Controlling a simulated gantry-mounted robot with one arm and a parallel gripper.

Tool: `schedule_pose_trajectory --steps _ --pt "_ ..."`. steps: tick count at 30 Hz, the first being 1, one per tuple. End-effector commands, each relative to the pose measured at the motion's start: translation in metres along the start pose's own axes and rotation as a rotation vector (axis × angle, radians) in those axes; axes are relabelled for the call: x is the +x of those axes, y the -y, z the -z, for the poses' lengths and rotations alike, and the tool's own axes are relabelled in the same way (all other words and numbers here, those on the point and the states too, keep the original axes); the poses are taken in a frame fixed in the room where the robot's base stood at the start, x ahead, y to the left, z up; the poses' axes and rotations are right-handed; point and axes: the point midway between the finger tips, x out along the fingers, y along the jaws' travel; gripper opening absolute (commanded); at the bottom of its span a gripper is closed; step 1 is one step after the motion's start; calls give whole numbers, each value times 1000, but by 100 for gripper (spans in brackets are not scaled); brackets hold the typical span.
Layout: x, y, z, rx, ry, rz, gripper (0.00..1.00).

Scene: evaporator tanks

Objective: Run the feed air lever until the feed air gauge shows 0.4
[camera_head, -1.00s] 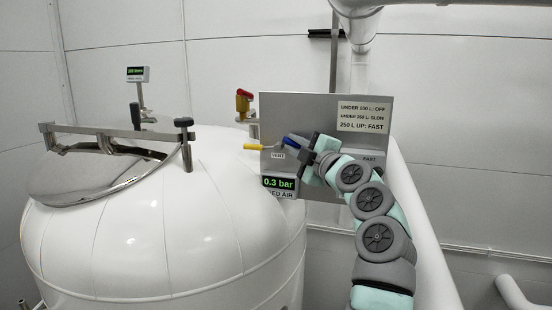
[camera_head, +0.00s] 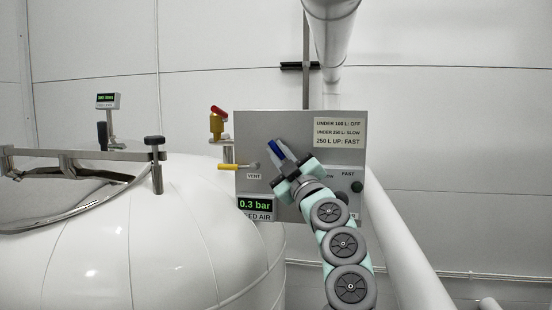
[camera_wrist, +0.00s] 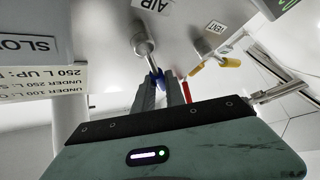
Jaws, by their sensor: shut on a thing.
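The feed air gauge (camera_head: 255,205) on the grey panel reads 0.3 bar in green digits. Its label below is partly cut off by the view of the arm and edge. My gripper (camera_head: 284,155) is at the panel, its jaws closed on the blue-handled lever (camera_head: 273,147). In the wrist view the fingers (camera_wrist: 158,88) close on the blue handle (camera_wrist: 156,76), which meets a metal stem (camera_wrist: 143,46) below the AIR label (camera_wrist: 152,6). The lever's pivot is hidden by my gripper in the head view.
A yellow-handled vent lever (camera_head: 229,167) sticks out left of the VENT label (camera_head: 253,176). A red-handled yellow valve (camera_head: 217,122) stands behind. A white tank (camera_head: 190,240) fills the left; pipes (camera_head: 335,60) run above.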

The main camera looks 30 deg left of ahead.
Motion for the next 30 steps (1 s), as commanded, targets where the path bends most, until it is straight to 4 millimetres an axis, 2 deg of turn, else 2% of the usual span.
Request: schedule_pose_trajectory --steps 10,11,19,30 --pt "0 -1 0 2 -1 -3 0" --pt "0 -1 0 1 -1 -3 16" --pt "0 -1 0 1 0 -2 37" --pt "-6 0 -1 2 -1 -1 37"
